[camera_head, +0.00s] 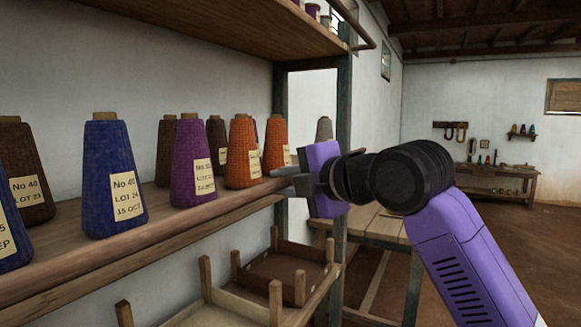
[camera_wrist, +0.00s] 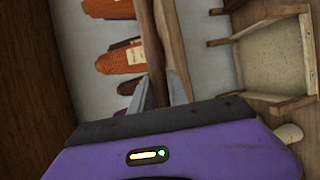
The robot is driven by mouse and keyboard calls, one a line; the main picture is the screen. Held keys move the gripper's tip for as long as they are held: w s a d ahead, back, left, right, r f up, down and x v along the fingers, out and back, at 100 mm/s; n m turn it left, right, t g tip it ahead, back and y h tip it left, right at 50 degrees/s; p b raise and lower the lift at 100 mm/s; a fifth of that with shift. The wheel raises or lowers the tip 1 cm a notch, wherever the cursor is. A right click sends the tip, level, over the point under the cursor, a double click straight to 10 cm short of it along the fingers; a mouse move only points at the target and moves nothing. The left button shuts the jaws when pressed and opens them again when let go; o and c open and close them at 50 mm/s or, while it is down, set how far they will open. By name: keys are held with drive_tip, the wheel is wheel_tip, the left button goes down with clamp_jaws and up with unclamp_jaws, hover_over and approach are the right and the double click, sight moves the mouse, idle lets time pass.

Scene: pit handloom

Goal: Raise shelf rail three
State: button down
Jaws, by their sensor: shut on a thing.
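A round brown wooden rail (camera_head: 238,200) runs along the front edge of the yarn shelf, in front of the cones. My gripper (camera_head: 283,182) is at the far right part of this rail, with its jaws shut on it. In the wrist view the rail (camera_wrist: 151,45) passes down between the two grey fingers of my gripper (camera_wrist: 160,92). The rail lies close to the shelf board, and I cannot tell whether there is a gap under it. Part of its right end is hidden behind my gripper.
Labelled blue (camera_head: 115,185), purple (camera_head: 193,165) and orange (camera_head: 242,155) cones stand on the shelf behind the rail. A dark post (camera_head: 344,120) rises just behind my gripper. Wooden crates (camera_head: 285,275) sit below. A wooden table (camera_head: 380,228) stands to the right.

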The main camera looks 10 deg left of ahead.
drive_tip(key=w+a+r+n+g+h+p, duration=0.1)
drive_tip(key=a+h+p, duration=0.3)
drive_tip(key=p, duration=1)
drive_tip(key=shift+w+a+r+n+g+h, duration=0.3)
drive_tip(key=shift+w+a+r+g, duration=0.35)
drive_tip(key=shift+a+g, duration=0.3)
drive_tip(key=shift+s+a, duration=0.1)
drive_tip(key=shift+a, duration=0.1)
drive_tip(key=c, duration=1.3)
unclamp_jaws()
drive_tip(key=shift+a+f, duration=0.1)
drive_tip(key=shift+a, duration=0.05)
drive_tip(key=b+v, duration=0.2)
drive_tip(key=v, duration=0.6)
drive_tip(key=shift+f, duration=0.1)
